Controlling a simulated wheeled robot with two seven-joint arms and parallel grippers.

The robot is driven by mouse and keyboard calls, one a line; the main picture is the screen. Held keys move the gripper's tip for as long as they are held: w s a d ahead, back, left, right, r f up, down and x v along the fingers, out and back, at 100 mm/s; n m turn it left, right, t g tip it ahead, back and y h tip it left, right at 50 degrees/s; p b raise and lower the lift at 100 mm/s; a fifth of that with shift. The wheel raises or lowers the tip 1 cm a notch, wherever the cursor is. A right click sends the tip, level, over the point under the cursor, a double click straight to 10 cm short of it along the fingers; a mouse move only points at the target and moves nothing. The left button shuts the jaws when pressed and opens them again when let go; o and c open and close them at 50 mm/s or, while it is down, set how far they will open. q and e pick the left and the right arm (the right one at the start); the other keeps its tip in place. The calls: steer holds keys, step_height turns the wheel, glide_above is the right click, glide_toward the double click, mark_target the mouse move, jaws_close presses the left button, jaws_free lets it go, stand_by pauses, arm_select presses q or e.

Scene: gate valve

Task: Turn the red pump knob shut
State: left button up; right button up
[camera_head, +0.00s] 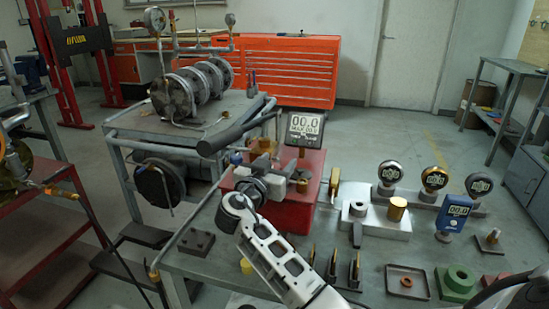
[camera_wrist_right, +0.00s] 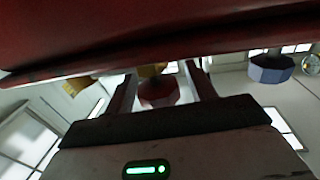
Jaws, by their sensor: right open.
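The red pump (camera_head: 309,190) stands on the grey bench in the head view, with a digital gauge reading 00.0 (camera_head: 305,125) on top and a black lever handle (camera_head: 237,131) reaching left. My right gripper (camera_head: 268,181) is at the pump's near left side. In the right wrist view, the dark red knob (camera_wrist_right: 159,92) shows between the two open fingers of my right gripper (camera_wrist_right: 162,88); I cannot tell whether they touch it. The pump's red underside or side fills the top of that view. The knob is not clear in the head view. My left gripper is not in view.
Dial gauges (camera_head: 390,173), a blue digital gauge (camera_head: 453,214), a black tray (camera_head: 407,281) and a green block (camera_head: 457,281) are on the bench to the right. Upright pointed tools (camera_head: 332,265) stand close to my right arm. A trolley with a flanged pipe (camera_head: 190,90) is behind.

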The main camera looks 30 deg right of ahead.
steer(key=shift+d, duration=0.1)
steer(key=c, duration=1)
steer(key=shift+o, duration=0.2)
steer(key=shift+f+m+g+h+b, duration=0.3)
steer(key=shift+g+b, duration=0.1)
steer(key=shift+b, duration=0.85)
steer(key=shift+r+m+g+h+b, duration=0.1)
steer(key=shift+m+g+h+b, duration=0.25)
steer(key=shift+g+b, duration=0.3)
steer(key=shift+s+r, duration=0.1)
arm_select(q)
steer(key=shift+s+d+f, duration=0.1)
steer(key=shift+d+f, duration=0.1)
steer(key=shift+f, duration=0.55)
arm_select(e)
steer(key=o, duration=1)
steer(key=shift+r, duration=0.1)
steer(key=shift+c, duration=0.2)
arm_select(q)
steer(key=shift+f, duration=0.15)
